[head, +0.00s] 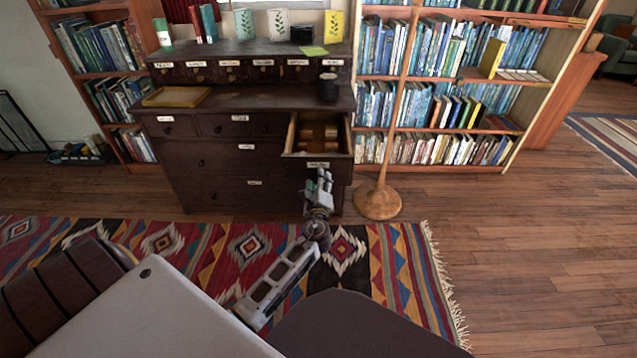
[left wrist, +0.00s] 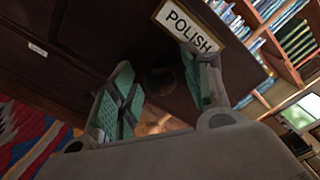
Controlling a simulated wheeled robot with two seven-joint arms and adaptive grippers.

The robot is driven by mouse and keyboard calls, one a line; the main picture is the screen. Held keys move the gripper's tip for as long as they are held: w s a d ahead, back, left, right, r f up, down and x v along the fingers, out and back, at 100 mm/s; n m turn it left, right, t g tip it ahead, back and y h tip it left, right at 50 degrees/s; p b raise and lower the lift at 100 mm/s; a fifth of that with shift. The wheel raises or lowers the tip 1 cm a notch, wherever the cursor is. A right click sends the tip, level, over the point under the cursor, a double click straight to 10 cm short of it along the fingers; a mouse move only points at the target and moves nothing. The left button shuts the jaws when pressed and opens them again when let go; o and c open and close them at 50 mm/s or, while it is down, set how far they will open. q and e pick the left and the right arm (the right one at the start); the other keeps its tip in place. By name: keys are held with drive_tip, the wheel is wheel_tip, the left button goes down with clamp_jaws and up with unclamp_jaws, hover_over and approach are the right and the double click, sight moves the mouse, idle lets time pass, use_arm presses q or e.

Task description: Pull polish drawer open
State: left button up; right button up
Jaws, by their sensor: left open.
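The polish drawer (head: 318,164) is at the upper right of the dark wooden cabinet (head: 215,165). It is pulled out, and its light wooden inside shows from above, with brown wooden pieces (head: 318,136) in it. In the left wrist view its dark front (left wrist: 165,95) carries a framed label (left wrist: 187,27) reading "POLISH". My left gripper (head: 320,178) is just in front of and below the drawer front. Its green-padded fingers (left wrist: 157,65) are spread, with a dim round knob (left wrist: 160,78) between them; I cannot tell if they touch it. My right gripper is out of view.
A dark cup (head: 328,87) and a wooden tray (head: 176,97) stand on the cabinet's ledge. A wooden stand with a round base (head: 377,201) is close to the right of my gripper. Bookshelves (head: 440,85) flank the cabinet. A patterned rug (head: 400,260) lies in front.

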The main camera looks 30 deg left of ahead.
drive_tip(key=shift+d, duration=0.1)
use_arm(q)
drive_tip(key=shift+s+d, duration=0.1)
drive_tip(key=shift+s, duration=0.05)
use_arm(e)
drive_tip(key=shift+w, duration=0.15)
use_arm(q)
drive_tip(key=v, duration=1.1)
drive_tip(key=shift+s+d, duration=0.25)
drive_tip(key=shift+r, duration=0.1)
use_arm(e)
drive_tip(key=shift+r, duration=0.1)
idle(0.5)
use_arm(q)
wheel_tip(320, 180, up, 9)
drive_tip(key=p, duration=0.9)
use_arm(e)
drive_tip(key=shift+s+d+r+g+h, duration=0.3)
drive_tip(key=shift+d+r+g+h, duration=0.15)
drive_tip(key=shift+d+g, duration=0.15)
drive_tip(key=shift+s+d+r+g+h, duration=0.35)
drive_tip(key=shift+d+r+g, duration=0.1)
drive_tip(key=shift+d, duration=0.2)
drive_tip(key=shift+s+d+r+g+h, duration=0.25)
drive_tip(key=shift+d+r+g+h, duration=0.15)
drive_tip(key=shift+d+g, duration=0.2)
